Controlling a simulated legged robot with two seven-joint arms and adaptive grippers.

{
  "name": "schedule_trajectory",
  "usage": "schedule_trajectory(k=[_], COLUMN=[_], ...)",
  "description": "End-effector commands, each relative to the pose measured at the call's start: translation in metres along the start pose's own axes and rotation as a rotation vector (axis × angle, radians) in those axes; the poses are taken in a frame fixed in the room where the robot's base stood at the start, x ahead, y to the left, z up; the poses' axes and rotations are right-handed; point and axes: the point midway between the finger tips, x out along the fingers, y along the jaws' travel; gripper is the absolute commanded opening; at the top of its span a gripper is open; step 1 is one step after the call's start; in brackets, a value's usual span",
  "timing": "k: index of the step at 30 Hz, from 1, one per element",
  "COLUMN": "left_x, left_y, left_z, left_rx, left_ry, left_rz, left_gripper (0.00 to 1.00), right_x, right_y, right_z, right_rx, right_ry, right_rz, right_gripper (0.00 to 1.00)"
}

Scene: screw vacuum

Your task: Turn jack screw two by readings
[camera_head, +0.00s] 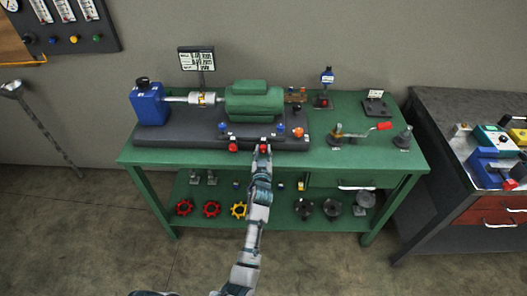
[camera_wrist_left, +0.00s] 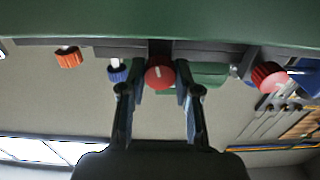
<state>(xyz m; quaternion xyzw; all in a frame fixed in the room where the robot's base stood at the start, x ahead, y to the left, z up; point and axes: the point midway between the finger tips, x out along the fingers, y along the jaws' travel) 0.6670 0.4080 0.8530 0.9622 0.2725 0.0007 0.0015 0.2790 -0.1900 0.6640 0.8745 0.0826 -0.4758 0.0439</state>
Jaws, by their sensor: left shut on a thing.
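A green motor (camera_head: 254,101) sits on a dark base plate (camera_head: 180,136) on the green bench. Red-headed jack screws stand along the front of the base; one red screw head (camera_wrist_left: 159,73) is between my left gripper's fingers, and another red screw head (camera_head: 233,147) is to its left in the head view. My left gripper (camera_head: 263,150) is at the front edge of the base, shut on the red screw head; its fingers also show in the wrist view (camera_wrist_left: 159,95). A readings board (camera_head: 197,60) stands behind the shaft; its figures are too small to read. My right gripper is not in view.
A blue pump-like block (camera_head: 149,105) is coupled to the motor. Blue (camera_head: 281,127) and orange (camera_head: 298,132) knobs are close to the gripper. A red-handled tool (camera_head: 360,132) lies to the right. The lower shelf holds colored handwheels (camera_head: 212,209).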

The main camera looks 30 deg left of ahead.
Motion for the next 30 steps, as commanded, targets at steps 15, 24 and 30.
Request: schedule_trajectory(k=[15, 24, 30], left_x=[0.001, -0.002, -0.026], left_y=[0.002, 0.001, 0.001], left_z=[0.0, 0.0, 0.001], left_rx=[-0.084, -0.083, -0.083], left_ry=[0.0, 0.001, -0.001], left_rz=[0.003, 0.002, 0.002], left_gripper=[0.57, 0.57, 0.57], right_x=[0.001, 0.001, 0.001], right_y=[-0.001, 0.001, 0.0], right_z=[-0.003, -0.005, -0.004], right_rx=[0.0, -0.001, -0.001], right_ry=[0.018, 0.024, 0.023], right_rz=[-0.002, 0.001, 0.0], right_gripper=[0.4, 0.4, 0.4])
